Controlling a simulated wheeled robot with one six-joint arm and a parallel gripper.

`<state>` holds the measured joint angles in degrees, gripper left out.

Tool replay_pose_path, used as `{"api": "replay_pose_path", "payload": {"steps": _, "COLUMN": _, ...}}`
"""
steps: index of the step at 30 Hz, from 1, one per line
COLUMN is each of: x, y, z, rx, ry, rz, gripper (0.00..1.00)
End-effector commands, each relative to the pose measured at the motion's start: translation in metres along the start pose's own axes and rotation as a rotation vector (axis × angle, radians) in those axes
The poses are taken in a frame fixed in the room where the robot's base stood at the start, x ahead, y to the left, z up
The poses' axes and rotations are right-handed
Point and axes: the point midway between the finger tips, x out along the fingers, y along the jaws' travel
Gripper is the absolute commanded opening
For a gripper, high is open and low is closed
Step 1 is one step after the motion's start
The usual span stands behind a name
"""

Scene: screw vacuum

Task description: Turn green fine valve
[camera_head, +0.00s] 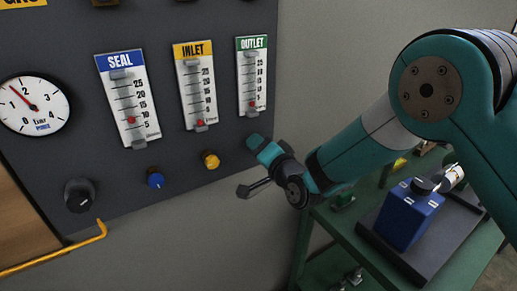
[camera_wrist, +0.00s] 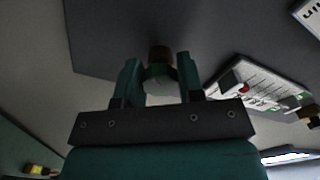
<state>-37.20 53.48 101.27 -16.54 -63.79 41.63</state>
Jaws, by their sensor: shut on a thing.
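The green fine valve (camera_wrist: 160,72) is a small round knob on the dark panel, seen between my fingers in the wrist view. My gripper (camera_wrist: 157,70) has one finger on each side of the knob and is shut on it. In the head view my gripper (camera_head: 252,166) reaches the panel's lower right, below the green-headed OUTLET gauge (camera_head: 252,78). The knob cannot be made out clearly there, behind the fingers. The OUTLET gauge's red float sits near the bottom of its scale.
The yellow knob (camera_head: 210,160), blue knob (camera_head: 156,180) and black knob (camera_head: 79,195) sit left of my gripper on the panel. A yellow pipe (camera_head: 60,256) runs below. A green table (camera_head: 455,262) with a blue device (camera_head: 409,215) stands at right, under my arm.

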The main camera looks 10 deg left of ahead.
Motion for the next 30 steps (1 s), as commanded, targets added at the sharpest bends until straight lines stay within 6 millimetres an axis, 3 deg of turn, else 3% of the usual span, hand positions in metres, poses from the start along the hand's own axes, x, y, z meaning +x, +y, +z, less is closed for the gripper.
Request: {"api": "replay_pose_path", "payload": {"steps": 30, "x": -0.0003, "y": 0.0046, "z": 0.0018, "rx": -0.763, "ry": 0.002, "rz": -0.001, "gripper": 0.11}}
